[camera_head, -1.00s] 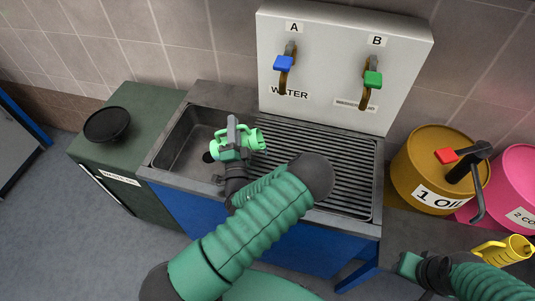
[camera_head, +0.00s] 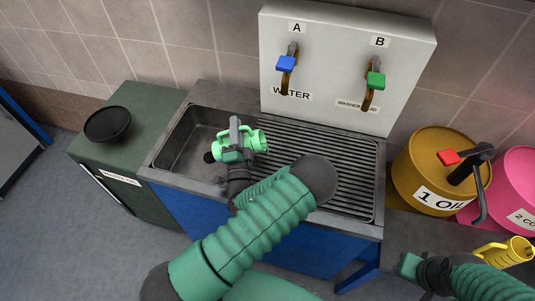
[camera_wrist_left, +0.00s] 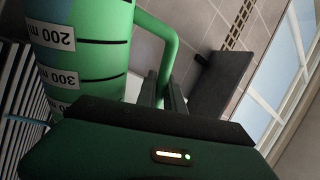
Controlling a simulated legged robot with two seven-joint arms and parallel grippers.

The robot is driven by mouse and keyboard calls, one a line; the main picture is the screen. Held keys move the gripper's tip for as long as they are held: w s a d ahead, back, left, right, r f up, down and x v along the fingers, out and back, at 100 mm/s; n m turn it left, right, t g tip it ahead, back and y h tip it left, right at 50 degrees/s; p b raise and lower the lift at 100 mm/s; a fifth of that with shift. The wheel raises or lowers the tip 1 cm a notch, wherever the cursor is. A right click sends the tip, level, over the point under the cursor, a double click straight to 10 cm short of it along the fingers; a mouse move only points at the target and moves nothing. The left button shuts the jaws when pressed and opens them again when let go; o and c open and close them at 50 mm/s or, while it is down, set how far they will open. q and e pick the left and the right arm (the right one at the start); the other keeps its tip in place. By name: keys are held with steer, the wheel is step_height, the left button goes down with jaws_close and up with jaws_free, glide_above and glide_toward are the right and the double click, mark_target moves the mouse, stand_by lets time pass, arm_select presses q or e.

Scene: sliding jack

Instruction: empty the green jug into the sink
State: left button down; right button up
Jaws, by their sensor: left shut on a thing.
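The green jug (camera_head: 256,141) is held tilted onto its side over the sink (camera_head: 183,147), near the border between the basin and the ribbed drainboard. My left gripper (camera_head: 233,136) is shut on the jug's handle. In the left wrist view the jug (camera_wrist_left: 95,55) shows volume marks such as 200 and 300, and its handle (camera_wrist_left: 165,35) runs down to the gripper's fingers.
A white panel (camera_head: 335,75) with taps A and B stands behind the drainboard (camera_head: 325,170). A black bowl (camera_head: 107,124) sits on the green cabinet at left. A yellow drum (camera_head: 425,165), a pink drum (camera_head: 518,180) and the yellow jug (camera_head: 505,252) are at right.

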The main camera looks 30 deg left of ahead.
arm_select(q)
steer(key=shift+a, duration=0.1)
steer(key=shift+w+d+r+m, duration=0.15)
steer(key=shift+d+m, duration=0.15)
steer(key=shift+d, duration=0.25)
steer(key=shift+a, duration=0.85)
steer(key=shift+d, duration=0.1)
steer(key=shift+d, duration=0.2)
